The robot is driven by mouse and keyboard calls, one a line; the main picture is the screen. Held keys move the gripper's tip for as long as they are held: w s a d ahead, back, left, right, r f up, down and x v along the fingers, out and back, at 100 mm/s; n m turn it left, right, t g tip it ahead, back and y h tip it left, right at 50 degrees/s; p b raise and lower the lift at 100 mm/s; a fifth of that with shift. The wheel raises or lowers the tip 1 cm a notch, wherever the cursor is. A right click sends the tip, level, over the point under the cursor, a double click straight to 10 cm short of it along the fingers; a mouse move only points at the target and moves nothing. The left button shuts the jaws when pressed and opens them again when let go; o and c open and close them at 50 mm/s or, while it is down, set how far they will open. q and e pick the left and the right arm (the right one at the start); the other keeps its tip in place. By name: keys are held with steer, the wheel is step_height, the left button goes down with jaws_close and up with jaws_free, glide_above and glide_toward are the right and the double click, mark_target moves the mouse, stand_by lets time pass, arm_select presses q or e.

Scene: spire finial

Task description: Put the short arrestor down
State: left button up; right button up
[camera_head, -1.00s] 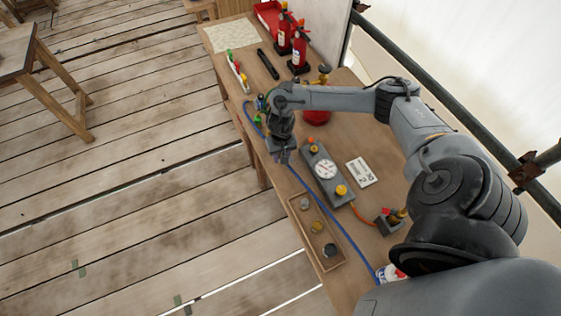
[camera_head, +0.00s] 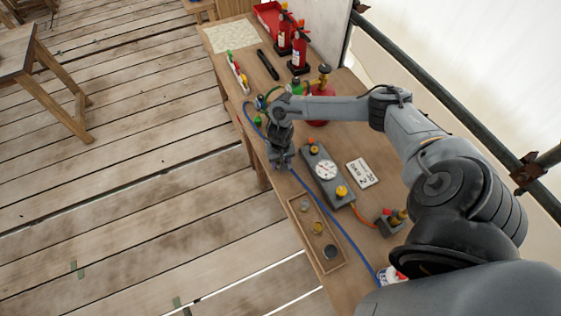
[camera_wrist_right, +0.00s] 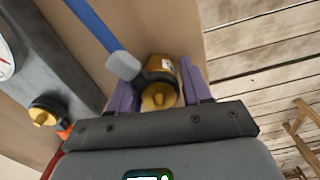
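My right gripper (camera_head: 281,163) is near the left edge of the wooden table, left of the grey gauge box (camera_head: 326,170). In the right wrist view, its purple fingers (camera_wrist_right: 160,94) stand on both sides of a brass-yellow arrestor (camera_wrist_right: 160,96) with a dark collar and a pale label, and appear closed on it. A blue hose (camera_wrist_right: 95,28) with a grey end meets or overlaps the collar; I cannot tell whether they are joined. The gripper hides the arrestor in the head view. Any gap beneath it is unclear. My left gripper is out of view.
A wooden tray (camera_head: 338,264) with several small parts lies in front of the gripper. The blue hose (camera_head: 345,237) runs past it. A white card (camera_head: 362,173) lies right of the gauge box. Red extinguishers (camera_head: 299,52) stand at the back. Open floor is left.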

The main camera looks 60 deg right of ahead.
steer(key=shift+o, duration=0.8)
steer(key=shift+r, duration=0.1)
